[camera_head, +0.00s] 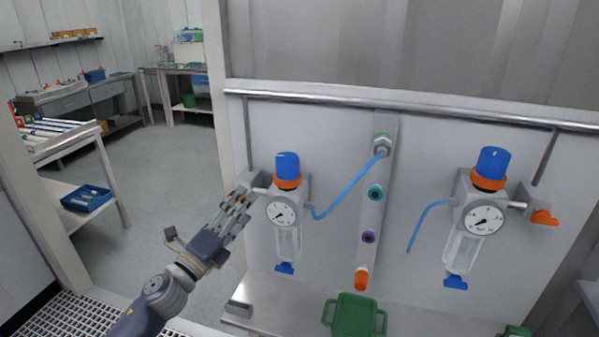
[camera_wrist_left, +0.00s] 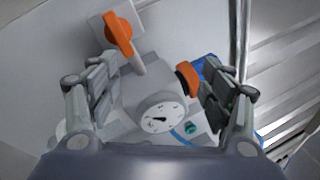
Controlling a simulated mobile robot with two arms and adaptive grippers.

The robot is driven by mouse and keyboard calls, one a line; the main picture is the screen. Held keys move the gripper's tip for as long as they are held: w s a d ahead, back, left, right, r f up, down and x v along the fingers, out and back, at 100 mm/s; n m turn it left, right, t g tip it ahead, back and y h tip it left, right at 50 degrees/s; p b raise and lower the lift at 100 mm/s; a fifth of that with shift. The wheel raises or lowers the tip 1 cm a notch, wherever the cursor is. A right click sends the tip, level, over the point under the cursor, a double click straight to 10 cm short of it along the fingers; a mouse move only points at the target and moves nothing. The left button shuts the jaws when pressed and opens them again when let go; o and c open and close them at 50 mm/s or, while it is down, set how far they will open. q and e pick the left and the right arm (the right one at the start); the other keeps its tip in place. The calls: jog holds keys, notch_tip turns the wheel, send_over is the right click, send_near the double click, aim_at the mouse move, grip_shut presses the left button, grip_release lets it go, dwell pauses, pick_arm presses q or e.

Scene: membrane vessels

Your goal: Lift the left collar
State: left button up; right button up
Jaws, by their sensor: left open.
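The left collar (camera_head: 287,183) is an orange ring under the blue knob (camera_head: 287,164) of the left regulator, which has a round gauge (camera_head: 281,212) and a clear bowl below. In the left wrist view the collar (camera_wrist_left: 187,79) shows between the fingers, close to the right finger, and the blue knob (camera_wrist_left: 208,66) is partly hidden behind that finger. My left gripper (camera_head: 240,199) is open and empty, just left of the regulator in the head view. In the left wrist view its fingers (camera_wrist_left: 157,88) stand apart on either side of the regulator body. My right gripper is not in view.
An orange valve handle (camera_wrist_left: 119,32) is near the left finger. A blue hose (camera_head: 350,185) runs from the left regulator to the port strip (camera_head: 378,200). A second regulator (camera_head: 481,218) hangs at right. A metal rail (camera_head: 400,104) crosses above; a green container (camera_head: 355,314) stands below.

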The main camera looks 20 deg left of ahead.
aim_at(288, 175)
pick_arm(q)
notch_tip(288, 175, up, 6)
jog(key=d+m+g+h, duration=0.1)
jog(key=m+g+h, duration=0.65)
jog(key=m, duration=1.15)
jog(key=p+x, duration=0.4)
jog(key=x, duration=0.6)
jog(key=shift+w+p, duration=0.15)
jog(key=shift+p, duration=0.25)
jog(key=shift+w+d+f, duration=0.15)
jog(key=shift+w+d, duration=0.1)
jog(key=shift+d, duration=0.1)
